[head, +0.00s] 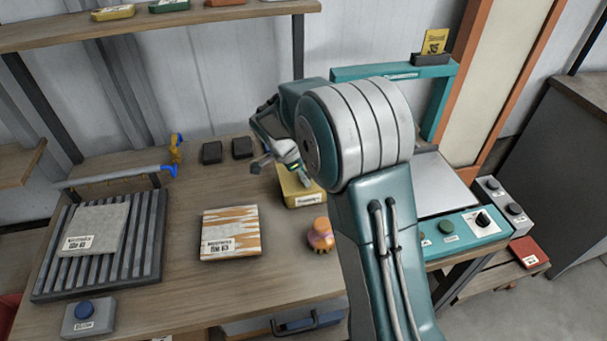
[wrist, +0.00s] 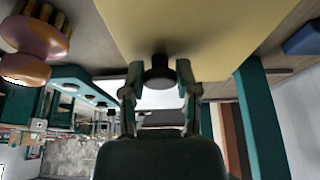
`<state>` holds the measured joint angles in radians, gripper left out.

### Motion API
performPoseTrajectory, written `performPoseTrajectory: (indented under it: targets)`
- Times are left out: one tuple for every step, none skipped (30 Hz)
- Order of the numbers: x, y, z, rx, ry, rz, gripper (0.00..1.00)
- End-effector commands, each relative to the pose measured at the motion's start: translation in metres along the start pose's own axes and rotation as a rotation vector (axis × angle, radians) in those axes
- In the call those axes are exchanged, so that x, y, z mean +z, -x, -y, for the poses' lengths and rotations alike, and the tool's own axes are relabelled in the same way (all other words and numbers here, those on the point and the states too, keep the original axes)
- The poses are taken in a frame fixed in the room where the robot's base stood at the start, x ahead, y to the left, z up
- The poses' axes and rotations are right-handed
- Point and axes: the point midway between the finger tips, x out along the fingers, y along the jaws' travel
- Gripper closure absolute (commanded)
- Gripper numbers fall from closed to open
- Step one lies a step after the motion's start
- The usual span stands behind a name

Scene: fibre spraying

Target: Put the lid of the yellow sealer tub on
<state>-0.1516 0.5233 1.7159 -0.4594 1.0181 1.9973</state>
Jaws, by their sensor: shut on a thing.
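The yellow sealer tub (head: 297,190) stands on the bench with a white label on its front; my arm partly hides it. My gripper (wrist: 158,78) is shut on the dark round knob (wrist: 158,68) of the flat yellow lid (wrist: 190,30), which fills the top middle of the wrist view. In the head view my gripper (head: 303,178) is over the tub, largely covered by my arm. I cannot tell whether the lid touches the tub's rim.
An orange-pink knobbed object (head: 320,235) stands close in front of the tub. A striped sample board (head: 231,233) lies to the left, with a slatted rack (head: 150,245) beyond it. A teal-framed machine (head: 465,228) stands at right. Bench between board and tub is clear.

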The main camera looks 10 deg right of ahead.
Motion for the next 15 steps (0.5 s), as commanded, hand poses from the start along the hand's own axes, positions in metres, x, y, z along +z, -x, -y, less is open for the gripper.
performPoseTrajectory:
  targets:
    - [0.0001,0.0000,0.0000,0.000,0.000,0.000,1.00]
    - [0.0001,0.0000,0.0001,0.000,0.000,0.000,1.00]
    - [0.0001,0.0001,0.0001,-0.001,0.000,0.000,1.00]
    - [0.0001,0.0001,0.0001,-0.001,0.000,0.000,1.00]
    - [0.0001,0.0001,0.0001,-0.001,0.000,0.000,1.00]
    - [0.0001,0.0001,0.0001,-0.001,0.000,0.000,1.00]
    - [0.0001,0.0001,0.0001,-0.001,0.000,0.000,1.00]
    - [0.0001,0.0001,0.0001,-0.001,0.000,0.000,1.00]
    - [0.0001,0.0001,0.0001,-0.001,0.000,0.000,1.00]
    - [0.0001,0.0001,0.0001,-0.001,0.000,0.000,0.51]
    - [0.0000,0.0001,0.0001,-0.001,0.000,0.000,0.38]
    - [0.0000,0.0002,0.0001,-0.001,0.000,0.000,0.20]
    - [0.0000,0.0002,0.0001,-0.001,0.000,0.000,0.20]
    - [0.0000,0.0002,0.0001,-0.001,0.000,0.000,0.20]
    - [0.0000,0.0002,0.0001,-0.001,0.000,0.000,0.20]
